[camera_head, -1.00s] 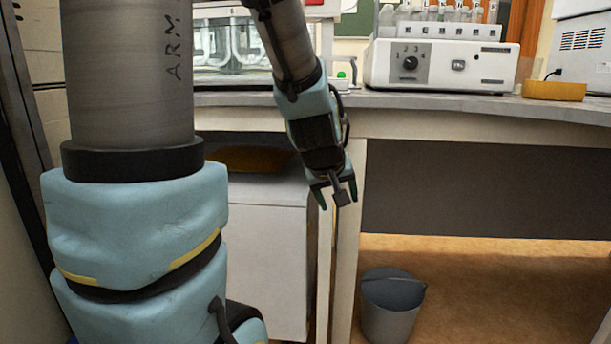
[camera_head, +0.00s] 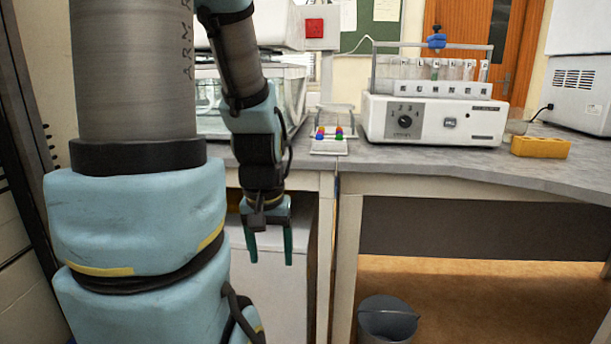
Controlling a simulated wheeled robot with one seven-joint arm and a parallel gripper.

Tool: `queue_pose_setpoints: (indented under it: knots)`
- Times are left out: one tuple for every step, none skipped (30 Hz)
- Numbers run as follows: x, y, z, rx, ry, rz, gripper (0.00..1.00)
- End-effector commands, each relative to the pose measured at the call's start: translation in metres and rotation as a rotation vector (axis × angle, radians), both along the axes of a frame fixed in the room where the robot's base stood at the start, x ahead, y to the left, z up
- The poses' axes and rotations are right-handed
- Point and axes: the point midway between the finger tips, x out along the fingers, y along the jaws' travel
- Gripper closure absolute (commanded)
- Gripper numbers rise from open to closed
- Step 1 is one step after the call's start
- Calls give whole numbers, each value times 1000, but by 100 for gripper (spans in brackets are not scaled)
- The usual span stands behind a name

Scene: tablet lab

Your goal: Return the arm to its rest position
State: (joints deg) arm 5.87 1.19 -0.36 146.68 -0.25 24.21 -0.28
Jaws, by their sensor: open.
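My gripper (camera_head: 269,250) hangs at the end of my arm, left of the picture's middle. Its two green fingers point down, stand apart and hold nothing. It is in front of the bench's front edge, with its tips below the height of the bench top. A pale cabinet (camera_head: 283,300) shows behind it. My upper arm fills the left of the view, and the forearm comes down from the top beside it.
The grey bench top (camera_head: 420,163) carries a white machine (camera_head: 432,120) with a tube rack, a small stand with coloured pieces (camera_head: 329,140) and a yellow block (camera_head: 540,147). A grey bucket (camera_head: 387,320) stands on the floor under the bench.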

Motion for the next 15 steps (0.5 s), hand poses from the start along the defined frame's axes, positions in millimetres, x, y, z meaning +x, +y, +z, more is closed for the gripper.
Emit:
queue_pose_setpoints:
  knots:
    - [0,0,34,0,0,0,29]
    - [0,0,43,0,0,0,29]
    - [0,0,56,0,0,0,29]
    - [0,0,65,0,-1,0,29]
    - [0,0,74,0,-1,0,29]
    - [0,0,87,0,-1,0,29]
    - [0,0,96,0,-1,0,29]
    - [0,0,105,0,-1,0,29]
    - [0,0,117,0,-1,0,29]
    - [0,0,125,0,-1,0,29]
    - [0,0,132,0,-1,0,29]
    - [0,0,141,0,-1,0,29]
    - [0,0,147,0,-1,0,29]
    - [0,0,152,0,-1,0,29]
    - [0,0,158,0,-1,0,29]
